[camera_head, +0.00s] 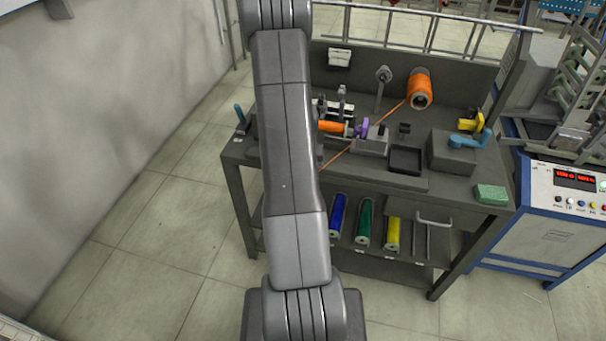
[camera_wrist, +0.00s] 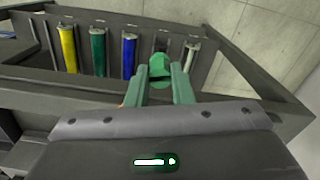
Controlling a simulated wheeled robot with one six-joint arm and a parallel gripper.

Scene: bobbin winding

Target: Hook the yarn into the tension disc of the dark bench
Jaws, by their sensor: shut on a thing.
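The dark bench (camera_head: 462,186) stands right of my arm in the head view. An orange yarn cone (camera_head: 419,90) sits at its back. The orange yarn (camera_head: 345,152) runs from the cone down left across the bench and passes behind my arm. A grey round disc on a post (camera_head: 384,76), possibly the tension disc, stands left of the cone. My arm hides my gripper in the head view. In the wrist view my gripper (camera_wrist: 160,80) is shut on a small green piece (camera_wrist: 160,66). I cannot tell whether the yarn joins this piece.
A purple part (camera_head: 362,127) and an orange bobbin (camera_head: 331,126) sit mid-bench. A black tray (camera_head: 405,160), a box with a blue handle (camera_head: 452,152) and a green block (camera_head: 490,194) lie rightward. Several coloured tubes fill the lower shelf. A blue-framed machine (camera_head: 565,205) stands at right.

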